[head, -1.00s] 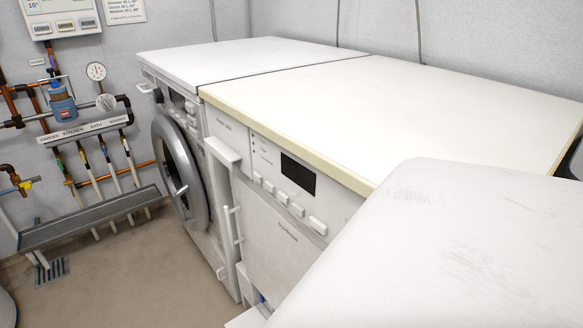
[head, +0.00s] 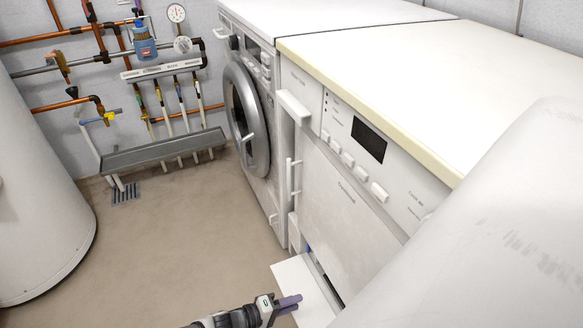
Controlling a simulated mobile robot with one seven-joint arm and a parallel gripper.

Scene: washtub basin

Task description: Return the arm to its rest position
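My gripper (head: 289,304) shows at the bottom of the head view, with a dark wrist and two purple fingers. The fingers lie close together, and I cannot tell whether they are open or shut. Nothing shows between them. The gripper appears in front of a white flap (head: 293,277) that sticks out low from the front of the white appliance (head: 345,205). I cannot tell whether they touch. Most of my arm is out of view.
A white cylindrical tank (head: 40,200) stands at left. Pipes and a grey trough (head: 165,153) line the back wall. The floor (head: 190,235) between is clear. A white rounded shape covers the lower right.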

